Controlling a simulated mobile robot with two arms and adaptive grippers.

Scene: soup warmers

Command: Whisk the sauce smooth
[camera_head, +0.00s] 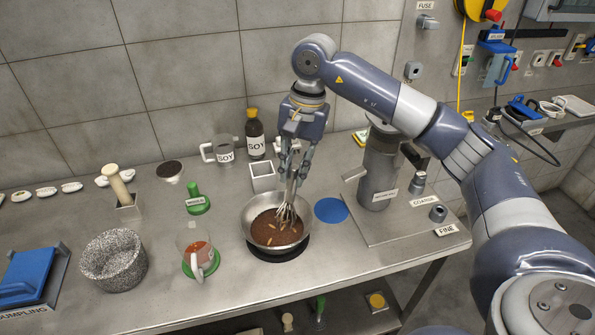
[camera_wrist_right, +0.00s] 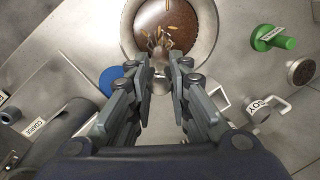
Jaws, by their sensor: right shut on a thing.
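A metal bowl (camera_head: 246,226) holds brown sauce (camera_head: 268,229) with several pale orange-tan bits in it. It stands on a dark round pad (camera_head: 290,253) on the steel counter. My right gripper (camera_head: 292,160) is above the bowl, shut on a wire whisk (camera_head: 287,212). The whisk is nearly upright, with its wires down in the bowl at the sauce. In the right wrist view the gripper (camera_wrist_right: 160,75) points at the bowl (camera_wrist_right: 207,25), and the whisk's wires (camera_wrist_right: 160,42) show over the sauce. My left gripper is not in view.
A blue disc (camera_head: 331,210) and a grinder-like machine (camera_head: 381,170) stand right of the bowl. A measuring jug (camera_head: 192,238), a granite mortar (camera_head: 113,262) and a green-handled tool (camera_head: 198,201) are left. A soy bottle (camera_head: 255,138), soy mug (camera_head: 222,152) and square container (camera_head: 263,178) are behind.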

